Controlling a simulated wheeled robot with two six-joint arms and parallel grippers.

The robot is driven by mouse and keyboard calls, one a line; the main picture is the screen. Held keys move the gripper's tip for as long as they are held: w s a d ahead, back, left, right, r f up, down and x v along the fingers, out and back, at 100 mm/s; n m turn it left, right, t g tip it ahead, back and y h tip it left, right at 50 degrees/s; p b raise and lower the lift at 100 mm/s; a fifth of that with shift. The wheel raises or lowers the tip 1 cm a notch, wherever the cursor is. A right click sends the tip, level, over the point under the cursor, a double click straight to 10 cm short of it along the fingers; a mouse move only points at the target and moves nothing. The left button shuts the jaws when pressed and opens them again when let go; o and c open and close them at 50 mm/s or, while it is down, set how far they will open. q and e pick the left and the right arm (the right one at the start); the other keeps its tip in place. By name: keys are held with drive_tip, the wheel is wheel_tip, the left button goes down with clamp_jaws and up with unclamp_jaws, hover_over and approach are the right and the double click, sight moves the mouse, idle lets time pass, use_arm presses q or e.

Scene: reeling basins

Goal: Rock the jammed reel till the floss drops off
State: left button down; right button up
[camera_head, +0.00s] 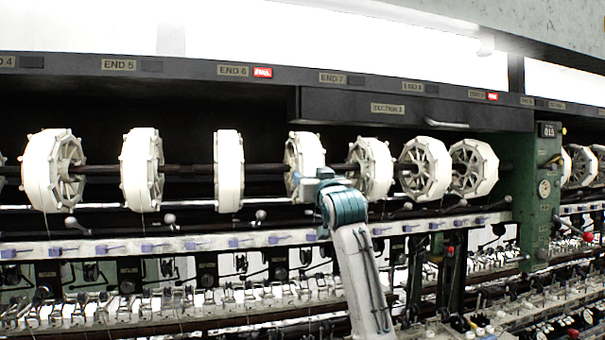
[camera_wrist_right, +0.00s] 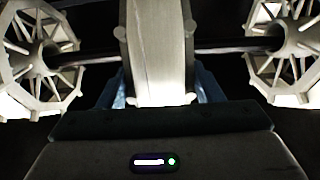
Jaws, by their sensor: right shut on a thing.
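A white spoked reel (camera_head: 303,155) sits on the dark shaft below and left of the END 7 label, and my right gripper (camera_head: 306,183) is at its lower front rim. In the right wrist view the same reel's pale rim (camera_wrist_right: 158,45) stands between the two blue fingers of my right gripper (camera_wrist_right: 158,92), which is shut on it. A thin line runs along the rim there; I cannot tell whether it is floss. The fingertips are partly hidden behind the rim. My left gripper is not in view.
Neighbouring reels (camera_head: 230,170) and (camera_head: 372,168) sit on the same shaft (camera_head: 185,169) to either side. A pale rail (camera_head: 190,243) with levers and small guides lies below. A dark drawer (camera_head: 405,108) overhangs above, and a green post (camera_head: 536,195) stands at right.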

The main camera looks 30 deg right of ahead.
drive_tip(key=shift+w+f+t+b, duration=0.15)
drive_tip(key=shift+f+t+b, duration=0.45)
drive_tip(key=shift+b, duration=0.65)
drive_tip(key=shift+d+f+b, duration=0.1)
drive_tip(key=shift+f+b, duration=0.15)
drive_tip(key=shift+b, duration=0.1)
drive_tip(key=o, duration=1.2)
drive_tip(key=shift+c, duration=0.2)
drive_tip(key=shift+f, duration=0.1)
drive_tip(key=shift+c, duration=0.2)
